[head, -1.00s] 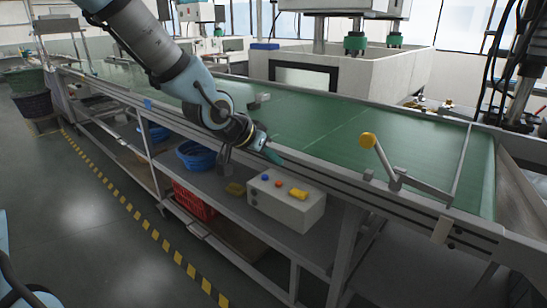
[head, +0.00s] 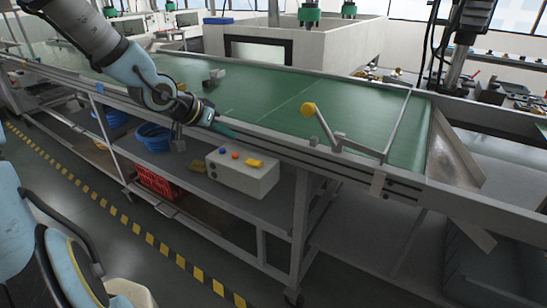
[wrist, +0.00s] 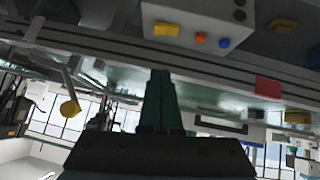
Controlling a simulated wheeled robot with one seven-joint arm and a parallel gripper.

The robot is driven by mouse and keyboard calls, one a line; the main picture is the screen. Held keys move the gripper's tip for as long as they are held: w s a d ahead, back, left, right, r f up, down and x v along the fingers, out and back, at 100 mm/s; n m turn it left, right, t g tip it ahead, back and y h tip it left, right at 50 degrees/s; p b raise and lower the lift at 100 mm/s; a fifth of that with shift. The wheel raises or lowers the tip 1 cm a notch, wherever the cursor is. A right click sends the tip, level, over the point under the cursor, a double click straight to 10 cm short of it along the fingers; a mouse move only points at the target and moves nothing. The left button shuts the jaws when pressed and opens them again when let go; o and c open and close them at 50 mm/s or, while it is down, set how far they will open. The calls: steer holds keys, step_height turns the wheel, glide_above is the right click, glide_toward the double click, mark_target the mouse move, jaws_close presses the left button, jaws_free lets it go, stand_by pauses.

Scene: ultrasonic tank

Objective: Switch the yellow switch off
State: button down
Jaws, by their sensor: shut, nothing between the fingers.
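The yellow switch (head: 254,163) sits on the top right of a white control box (head: 238,179), to the right of a blue and an orange-red button. In the wrist view the switch (wrist: 166,29) shows near the top edge, on the box face with the same buttons. My gripper (head: 229,132) is shut and empty. In the head view it appears above the box, near the conveyor's front edge, apart from the switch. Its green fingers (wrist: 160,78) are together in the wrist view, pointing toward the conveyor side. Whether the switch is on or off is too small to tell.
The green conveyor (head: 270,105) runs behind the box, with a metal front rail. A lever with a yellow knob (head: 308,109) stands on its right part. Blue bowls (head: 152,137) and a red crate (head: 157,183) are on the shelves at left. Floor in front is clear.

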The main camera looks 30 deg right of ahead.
steer(key=shift+s+d, duration=0.1)
stand_by(0.3)
steer(key=b, duration=0.4)
glide_above(258, 161)
steer(key=a, duration=0.3)
steer(key=f, duration=0.7)
steer(key=shift+s, duration=0.3)
step_height(258, 161, down, 2)
steer(key=shift+s+d+f+p, duration=0.1)
steer(key=shift+s+f+p, duration=0.05)
steer(key=shift+f+p, duration=0.15)
steer(key=shift+f, duration=0.7)
